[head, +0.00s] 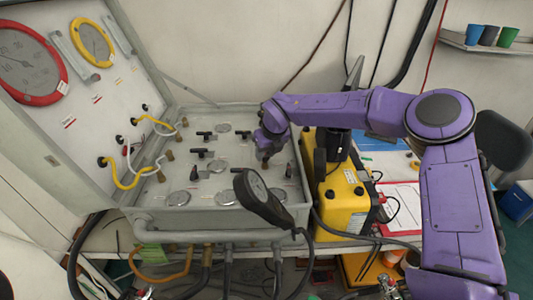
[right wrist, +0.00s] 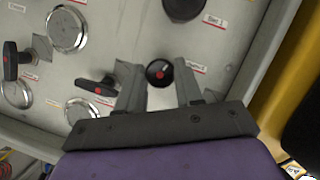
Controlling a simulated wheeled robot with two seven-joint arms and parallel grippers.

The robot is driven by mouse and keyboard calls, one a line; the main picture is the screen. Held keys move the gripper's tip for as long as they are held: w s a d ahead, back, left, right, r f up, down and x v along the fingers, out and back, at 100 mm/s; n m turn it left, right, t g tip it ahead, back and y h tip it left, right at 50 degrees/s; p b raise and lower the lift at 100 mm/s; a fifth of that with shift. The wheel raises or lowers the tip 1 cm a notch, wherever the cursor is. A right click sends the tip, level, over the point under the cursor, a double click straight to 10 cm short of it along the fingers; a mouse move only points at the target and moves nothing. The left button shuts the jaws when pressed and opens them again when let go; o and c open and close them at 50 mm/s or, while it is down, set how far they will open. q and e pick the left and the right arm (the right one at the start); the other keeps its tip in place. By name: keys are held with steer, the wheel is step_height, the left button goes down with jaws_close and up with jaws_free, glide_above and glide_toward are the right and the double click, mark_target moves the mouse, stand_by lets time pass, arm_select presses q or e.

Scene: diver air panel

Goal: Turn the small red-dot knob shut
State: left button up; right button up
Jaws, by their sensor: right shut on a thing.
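The small black knob with a red dot (right wrist: 160,72) stands on the grey panel face, between the two fingers of my right gripper (right wrist: 158,84) in the right wrist view. The gripper is shut on it. In the head view my right gripper (head: 266,158) points down onto the right part of the air panel (head: 235,180), and it hides the knob there. The label beside the knob is partly covered by a finger. My left gripper is not in view.
Black lever handles with red dots (right wrist: 96,88) and round metal discs (right wrist: 67,30) sit left of the knob. A yellow case (head: 345,200) stands close on the right. The open lid with gauges (head: 30,58) is at left.

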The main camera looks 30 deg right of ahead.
steer(key=m+b, duration=0.1)
steer(key=m+h+b, duration=0.1)
steer(key=m+b, duration=0.1)
steer(key=m+h+b, duration=0.1)
steer(key=b, duration=0.1)
steer(key=shift+a+f+m, duration=0.15)
steer(key=shift+f+m, duration=0.15)
steer(key=shift+m+h+b, duration=0.3)
steer(key=shift+m+b, duration=0.55)
steer(key=shift+m, duration=0.05)
steer(key=m+b, duration=0.1)
steer(key=m+g+h+b, duration=0.1)
steer(key=m, duration=0.1)
steer(key=shift+w+a+r+m+g, duration=0.15)
steer(key=shift+m+g, duration=0.15)
steer(key=shift+r+m+g+h+b, duration=0.1)
steer(key=shift+m+g+h+b, duration=0.45)
steer(key=shift+m, duration=1.55)
steer(key=o, duration=1)
steer(key=shift+r, duration=0.1)
